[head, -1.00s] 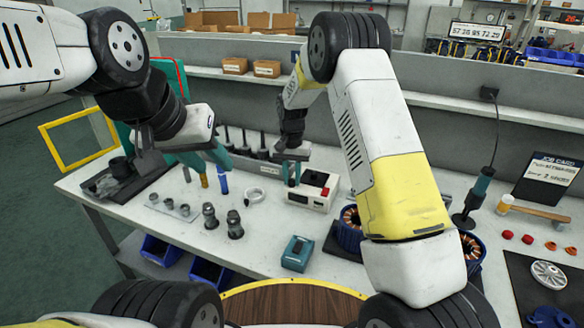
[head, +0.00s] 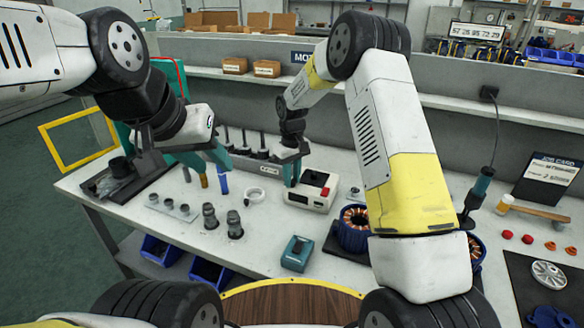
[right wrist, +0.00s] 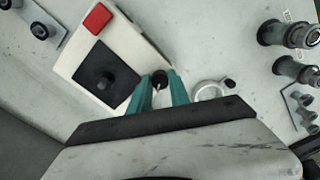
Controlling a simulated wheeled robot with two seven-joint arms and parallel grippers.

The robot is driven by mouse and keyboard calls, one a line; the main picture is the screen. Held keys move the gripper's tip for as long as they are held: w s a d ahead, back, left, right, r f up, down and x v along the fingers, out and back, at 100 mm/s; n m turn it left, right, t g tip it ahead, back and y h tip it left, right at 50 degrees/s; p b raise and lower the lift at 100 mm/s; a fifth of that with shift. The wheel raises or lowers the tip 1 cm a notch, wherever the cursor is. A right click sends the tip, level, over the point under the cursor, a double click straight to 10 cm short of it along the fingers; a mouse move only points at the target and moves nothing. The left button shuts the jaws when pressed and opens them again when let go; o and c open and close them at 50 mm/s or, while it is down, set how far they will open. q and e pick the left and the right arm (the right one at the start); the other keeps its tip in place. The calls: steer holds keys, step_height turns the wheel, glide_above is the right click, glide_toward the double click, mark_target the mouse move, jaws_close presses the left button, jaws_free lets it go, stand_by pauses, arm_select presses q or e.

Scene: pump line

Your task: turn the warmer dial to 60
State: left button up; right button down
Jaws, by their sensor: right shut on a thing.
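The warmer (head: 318,199) is a white box with a red switch (head: 324,191) on the bench. In the right wrist view the warmer (right wrist: 72,62) shows its red switch, a dark top plate (right wrist: 105,78) and a small dark dial (right wrist: 160,77) near its edge. My right gripper (right wrist: 158,92) is shut on the dial, with a teal finger on either side. In the head view this gripper (head: 291,176) reaches down to the warmer's left end and the dial's setting cannot be read. My left gripper (head: 214,163) hangs over the bench to the left; its finger gap is unclear.
A pale ring-shaped coil (head: 254,194) lies left of the warmer. Two grey fittings (head: 234,225) stand in front of it, and a teal box (head: 297,253) lies nearer me. A copper-wound motor part (head: 354,228) stands to the right. Dark upright tools (head: 243,142) stand behind.

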steer(key=shift+n, duration=0.6)
steer(key=c, duration=1.2)
jaws_free()
steer(key=shift+r, duration=3.95)
